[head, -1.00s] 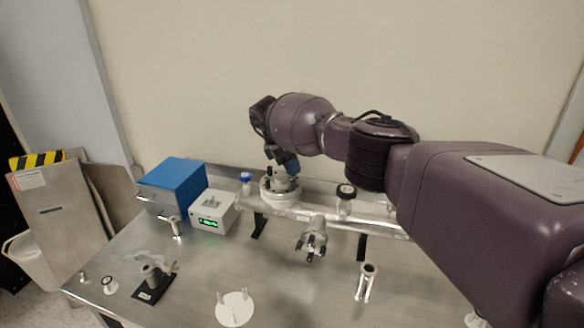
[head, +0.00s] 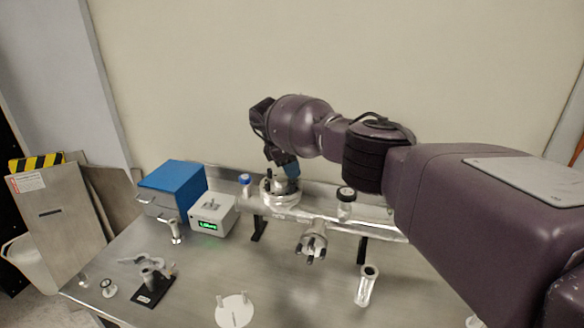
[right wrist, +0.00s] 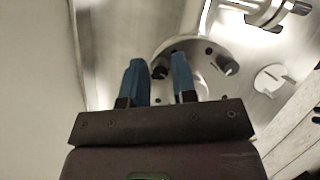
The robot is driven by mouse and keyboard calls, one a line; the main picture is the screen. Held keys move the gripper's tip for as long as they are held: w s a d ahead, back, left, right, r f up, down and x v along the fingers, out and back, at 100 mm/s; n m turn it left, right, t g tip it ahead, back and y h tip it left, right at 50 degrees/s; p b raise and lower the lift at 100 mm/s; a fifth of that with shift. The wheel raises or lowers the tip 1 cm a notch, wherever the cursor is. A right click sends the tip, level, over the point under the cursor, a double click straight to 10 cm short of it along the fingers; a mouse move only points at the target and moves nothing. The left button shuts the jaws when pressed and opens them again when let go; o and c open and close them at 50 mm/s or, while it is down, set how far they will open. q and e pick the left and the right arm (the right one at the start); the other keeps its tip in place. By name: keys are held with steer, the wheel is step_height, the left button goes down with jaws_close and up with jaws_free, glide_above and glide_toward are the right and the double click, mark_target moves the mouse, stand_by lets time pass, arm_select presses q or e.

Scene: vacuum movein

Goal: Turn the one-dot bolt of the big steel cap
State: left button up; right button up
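The big steel cap (head: 268,196) sits on the pipe assembly at the back of the steel table. In the right wrist view the cap (right wrist: 205,88) is a round grey disc, partly hidden by my gripper. My left gripper is not in view.
A blue box (head: 172,188) and a white device with a green display (head: 212,212) stand left of the cap. A blue-capped bottle (head: 245,184) and a black-capped jar (head: 346,199) stand close by. A three-pronged fitting (head: 313,242) hangs in front. A white disc (head: 235,311) lies at the front.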

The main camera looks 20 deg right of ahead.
steer(key=b+v, duration=0.1)
steer(key=v, duration=0.9)
steer(key=shift+a+r, duration=0.2)
steer(key=shift+r, duration=0.15)
